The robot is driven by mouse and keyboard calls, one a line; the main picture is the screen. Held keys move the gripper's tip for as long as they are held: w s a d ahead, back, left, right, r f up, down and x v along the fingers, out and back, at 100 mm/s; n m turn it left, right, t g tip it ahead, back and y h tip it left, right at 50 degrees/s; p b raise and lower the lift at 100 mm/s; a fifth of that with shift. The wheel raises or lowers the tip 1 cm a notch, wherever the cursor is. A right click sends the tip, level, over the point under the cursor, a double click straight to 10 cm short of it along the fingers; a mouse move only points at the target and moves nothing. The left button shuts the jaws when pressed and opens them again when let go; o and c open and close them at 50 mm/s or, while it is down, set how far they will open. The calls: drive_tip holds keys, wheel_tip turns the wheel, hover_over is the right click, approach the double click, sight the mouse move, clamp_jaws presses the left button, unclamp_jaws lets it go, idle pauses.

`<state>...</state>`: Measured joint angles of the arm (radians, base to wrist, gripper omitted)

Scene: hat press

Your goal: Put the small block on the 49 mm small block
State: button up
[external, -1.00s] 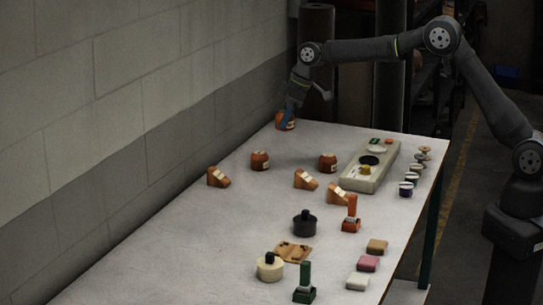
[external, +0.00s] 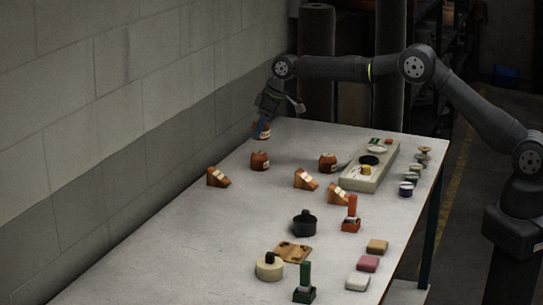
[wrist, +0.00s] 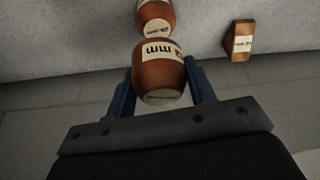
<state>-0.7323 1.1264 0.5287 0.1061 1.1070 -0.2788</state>
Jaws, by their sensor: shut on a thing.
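My gripper (external: 261,133) is shut on a small orange-brown rounded block (external: 265,127) with a pale label, partly hidden by a blue finger. In the wrist view, the held block (wrist: 158,75) sits between the two blue fingers; "mm" is legible on its label, but the number is not clear. A similar labelled block (external: 260,161) stands on the table below it in the external view. In the wrist view, a similar block (wrist: 155,20) shows just beyond the held one. Another similar block (external: 328,162) stands to the right. I cannot tell which block is the 49 mm one.
Orange wedge-shaped pieces (external: 218,177) stand nearby; one also shows in the wrist view (wrist: 242,40). A long grey press base (external: 370,165) is at the right. A wall runs along the left. Black, cream, red and green items stand nearer the camera.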

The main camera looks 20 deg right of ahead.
sight(260, 152)
drive_tip(key=shift+s+a+f, duration=0.1)
drive_tip(key=shift+a+f, duration=0.2)
drive_tip(key=shift+f, duration=1.85)
drive_tip(key=shift+f, duration=0.15)
drive_tip(key=o, duration=1)
drive_tip(key=v, duration=1.2)
drive_tip(key=shift+d, duration=0.1)
